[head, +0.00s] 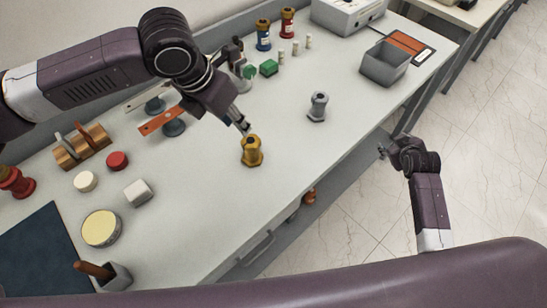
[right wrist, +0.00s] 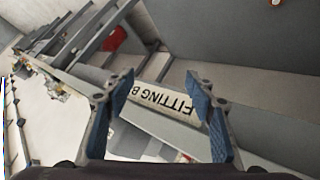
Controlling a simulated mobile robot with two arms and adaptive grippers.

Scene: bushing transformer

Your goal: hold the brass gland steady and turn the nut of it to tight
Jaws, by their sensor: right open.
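The brass gland (head: 252,151) stands upright on the light table, near its front edge, with a wider hex part at its foot. My left gripper (head: 244,126) points down at the top of the brass gland from behind. I cannot tell whether its fingers touch the gland or how far apart they are. My right gripper (head: 382,150) is off the table's front edge, to the right of the gland and well apart from it. In the right wrist view its blue-padded fingers (right wrist: 161,88) are spread with nothing between them.
A grey gland (head: 318,106) stands right of the brass one. A grey bin (head: 385,65) is at the far right. Red and white blocks, a yellow-topped tin (head: 101,228) and a wooden rack (head: 82,147) lie left.

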